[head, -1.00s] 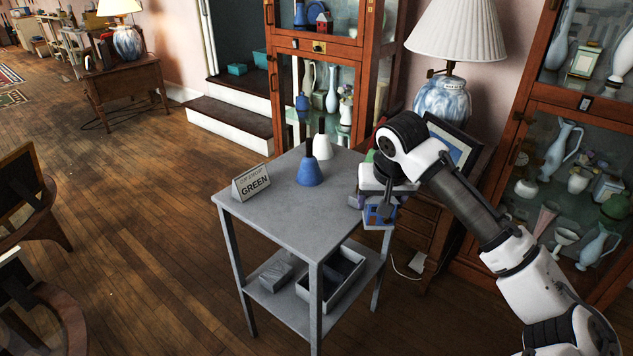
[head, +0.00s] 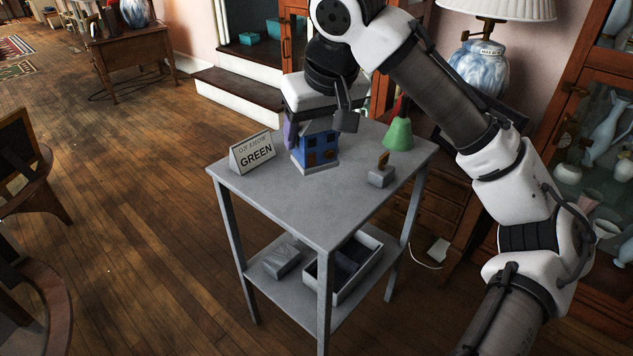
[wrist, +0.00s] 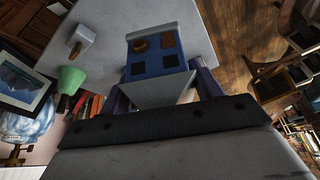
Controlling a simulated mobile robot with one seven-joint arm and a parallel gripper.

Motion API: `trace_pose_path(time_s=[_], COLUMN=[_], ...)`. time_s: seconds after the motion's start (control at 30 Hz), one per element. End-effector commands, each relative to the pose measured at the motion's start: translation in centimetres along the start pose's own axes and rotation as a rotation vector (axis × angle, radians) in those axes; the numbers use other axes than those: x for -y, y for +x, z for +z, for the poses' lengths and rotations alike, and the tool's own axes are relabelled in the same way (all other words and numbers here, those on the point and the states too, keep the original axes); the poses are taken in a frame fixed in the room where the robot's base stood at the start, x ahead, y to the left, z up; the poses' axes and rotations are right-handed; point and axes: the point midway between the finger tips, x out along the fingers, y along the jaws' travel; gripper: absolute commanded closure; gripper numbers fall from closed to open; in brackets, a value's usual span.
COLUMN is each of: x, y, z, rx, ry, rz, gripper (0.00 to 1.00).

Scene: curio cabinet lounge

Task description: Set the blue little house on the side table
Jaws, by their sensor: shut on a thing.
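The blue little house (head: 318,150), with dark windows, a brown panel and a pale base, is upright under my gripper (head: 316,130). In the wrist view the house (wrist: 160,58) sits between the two fingers (wrist: 162,88), which are shut on it. My wrist hides part of the table behind the house.
A "GREEN" sign (head: 252,154) stands close left of the house. A green bell (head: 398,136) and a small grey block with a brown piece (head: 380,177) are to the right. The table's front is clear. A lamp (head: 480,68) stands behind right.

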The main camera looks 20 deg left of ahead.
Motion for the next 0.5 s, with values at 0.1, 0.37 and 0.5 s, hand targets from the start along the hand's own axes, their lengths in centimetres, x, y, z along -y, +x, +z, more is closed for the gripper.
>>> trace_pose_path(time_s=[0.1, 0.37, 0.5], x=[-0.1, 0.0, 0.0], y=[2.9, 5.3, 6.7], z=[1.3, 2.2, 2.8], rx=[0.001, -0.001, 0.001], ry=[0.002, 0.001, 0.002], rz=[0.001, 0.0, 0.0], gripper=[0.67, 0.67, 0.67])
